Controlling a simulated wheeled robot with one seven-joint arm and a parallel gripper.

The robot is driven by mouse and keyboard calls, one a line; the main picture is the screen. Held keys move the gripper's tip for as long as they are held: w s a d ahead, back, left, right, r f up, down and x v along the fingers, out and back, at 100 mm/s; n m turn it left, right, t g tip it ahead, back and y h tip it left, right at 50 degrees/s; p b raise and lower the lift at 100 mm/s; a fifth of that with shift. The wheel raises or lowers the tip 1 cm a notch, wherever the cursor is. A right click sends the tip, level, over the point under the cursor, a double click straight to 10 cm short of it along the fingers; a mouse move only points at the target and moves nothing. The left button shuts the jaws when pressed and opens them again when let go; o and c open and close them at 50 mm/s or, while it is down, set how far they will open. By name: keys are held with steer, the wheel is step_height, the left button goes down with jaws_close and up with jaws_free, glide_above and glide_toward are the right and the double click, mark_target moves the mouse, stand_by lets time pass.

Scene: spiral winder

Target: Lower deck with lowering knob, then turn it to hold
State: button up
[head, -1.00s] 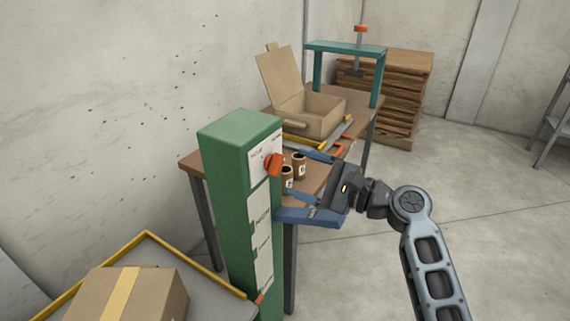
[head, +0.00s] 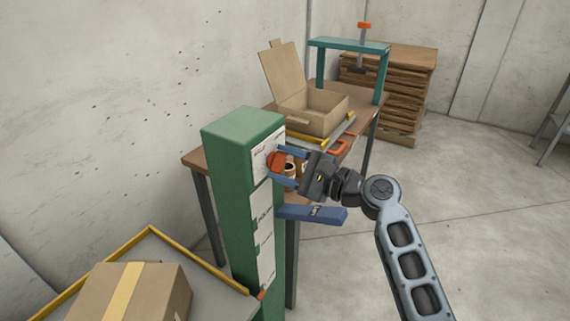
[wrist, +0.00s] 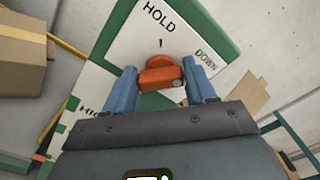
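The lowering knob (head: 275,161) is orange-red and sits on the white label plate near the top of the green column (head: 228,190). In the wrist view the knob (wrist: 160,76) lies between my two blue fingers, below the printed word HOLD and a small tick; DOWN is printed to the right. My gripper (head: 288,166) is open, with one finger on each side of the knob; I cannot tell whether they touch it. The grey deck (head: 205,286) with a yellow rim is at lower left, carrying a taped cardboard box (head: 140,292).
A blue bar (head: 312,214) sticks out from the column below my gripper. Stacked boards (head: 405,90) stand farther back.

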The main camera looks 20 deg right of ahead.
steer(key=c, duration=0.5)
steer(key=shift+f+n+b, duration=0.15)
steer(key=shift+n+b, duration=0.25)
steer(key=shift+b, duration=0.05)
steer(key=n+b, duration=0.2)
steer(key=b, duration=0.1)
steer(key=shift+a+f+n, duration=0.1)
steer(key=shift+f+n, duration=0.1)
steer(key=shift+n, duration=0.2)
steer(key=n+b, duration=0.4)
steer(key=shift+f+n, duration=0.15)
steer(key=shift+n, duration=0.15)
steer(key=n+b, duration=0.5)
steer(key=shift+f, duration=0.1)
steer(key=shift+n+b, duration=1.4)
steer(key=shift+b, duration=0.05)
